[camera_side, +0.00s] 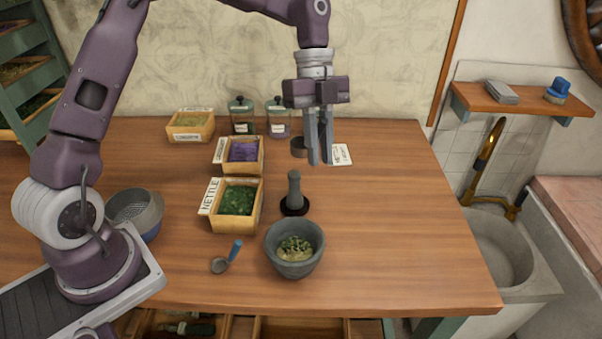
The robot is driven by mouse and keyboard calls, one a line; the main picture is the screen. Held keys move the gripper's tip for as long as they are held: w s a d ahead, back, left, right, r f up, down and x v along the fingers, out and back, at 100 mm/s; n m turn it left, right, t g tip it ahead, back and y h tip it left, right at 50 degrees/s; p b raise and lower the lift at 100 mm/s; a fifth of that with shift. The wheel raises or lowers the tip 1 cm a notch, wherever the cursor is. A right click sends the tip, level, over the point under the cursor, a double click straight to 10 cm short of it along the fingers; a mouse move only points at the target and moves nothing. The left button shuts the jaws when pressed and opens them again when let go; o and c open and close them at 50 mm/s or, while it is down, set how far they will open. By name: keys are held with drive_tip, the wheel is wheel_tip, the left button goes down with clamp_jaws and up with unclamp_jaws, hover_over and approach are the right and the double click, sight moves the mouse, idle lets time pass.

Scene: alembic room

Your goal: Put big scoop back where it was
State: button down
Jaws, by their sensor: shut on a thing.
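My gripper (319,160) points down over the back right of the table, its fingers close together. A small dark round cup, which looks like the bowl of the big scoop (299,147), shows just left of the fingers. Its handle is hidden by the fingers, and I cannot tell whether it touches the table. A small scoop with a blue handle (235,249) lies at the table's front, left of a grey mortar (276,247) with green and pale contents. A white label card (342,155) lies right of the fingertips.
A grey pestle (295,190) stands upright on a dark round base. Labelled wooden boxes of nettle (237,222), purple stuff (240,168) and yellowish stuff (190,136) stand to the left. Two jars (242,128) stand at the back. The table's right side (410,230) is clear.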

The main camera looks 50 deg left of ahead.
drive_tip(key=w+a+n+t, duration=0.3)
drive_tip(key=w+a+n, duration=0.6)
drive_tip(key=w+a, duration=0.4)
drive_tip(key=shift+t+h, duration=0.3)
drive_tip(key=f, duration=0.6)
drive_tip(key=w+f, duration=0.1)
drive_tip(key=f, duration=0.5)
drive_tip(key=d+f, duration=0.1)
drive_tip(key=f, duration=0.5)
drive_tip(key=shift+w, duration=0.2)
drive_tip(key=c, duration=1.4)
unclamp_jaws()
drive_tip(key=shift+f, duration=0.1)
drive_tip(key=v, duration=1.2)
drive_tip(key=shift+a+r, duration=0.1)
drive_tip(key=shift+r, duration=0.1)
